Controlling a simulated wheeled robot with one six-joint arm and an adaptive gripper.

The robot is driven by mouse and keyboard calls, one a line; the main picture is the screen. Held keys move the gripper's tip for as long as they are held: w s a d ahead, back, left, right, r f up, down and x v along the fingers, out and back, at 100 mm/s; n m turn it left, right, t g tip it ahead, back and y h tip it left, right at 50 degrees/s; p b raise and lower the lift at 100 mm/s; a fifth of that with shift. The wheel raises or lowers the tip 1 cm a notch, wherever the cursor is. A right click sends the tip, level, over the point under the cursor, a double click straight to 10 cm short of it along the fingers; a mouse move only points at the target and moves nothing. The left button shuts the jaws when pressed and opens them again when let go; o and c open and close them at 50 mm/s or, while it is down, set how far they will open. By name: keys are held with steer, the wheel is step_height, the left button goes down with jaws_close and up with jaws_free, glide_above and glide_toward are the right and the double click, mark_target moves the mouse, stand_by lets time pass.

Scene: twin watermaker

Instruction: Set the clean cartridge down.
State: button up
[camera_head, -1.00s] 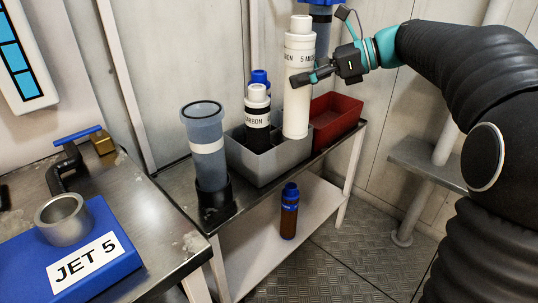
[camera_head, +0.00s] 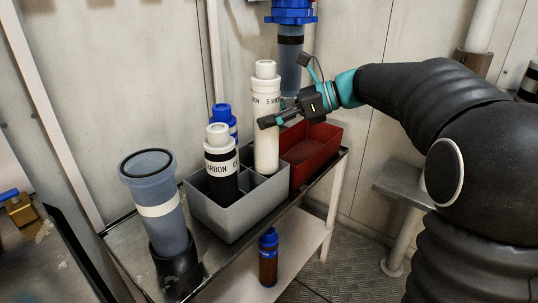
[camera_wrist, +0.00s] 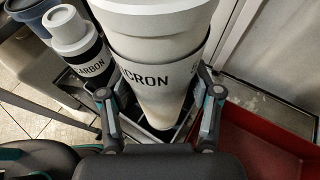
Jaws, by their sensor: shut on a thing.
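The clean cartridge (camera_head: 266,135) is a white upright cylinder with "5 MICRON" lettering. My gripper (camera_head: 285,118) is shut on it at its upper body. Its lower end is at the grey divided bin (camera_head: 235,219), over or in a right-hand compartment; whether it touches the bottom is hidden. The wrist view shows the cartridge (camera_wrist: 158,70) between both fingers, its lower end inside the dark bin opening. A carbon cartridge (camera_head: 221,165), black with a white top, stands in the bin to its left, with a blue-capped one (camera_head: 223,118) behind.
A red bin (camera_head: 312,155) adjoins the grey bin on the right and looks empty. A grey-blue housing (camera_head: 158,200) stands at the bench's left end. A brown bottle (camera_head: 268,258) stands on the lower shelf. A blue-headed housing (camera_head: 290,40) hangs on the wall behind.

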mark_target(271, 149)
step_height(271, 149, down, 5)
steer(key=shift+d+r, duration=0.1)
steer(key=shift+r, duration=0.1)
jaws_close()
steer(key=shift+s+f+b, duration=0.1)
steer(key=shift+f+b, duration=0.4)
steer(key=shift+f, duration=2)
steer(key=o, duration=1.4)
jaws_free()
steer(key=shift+c, duration=0.2)
steer(key=shift+r, duration=0.2)
steer(key=shift+r, duration=0.1)
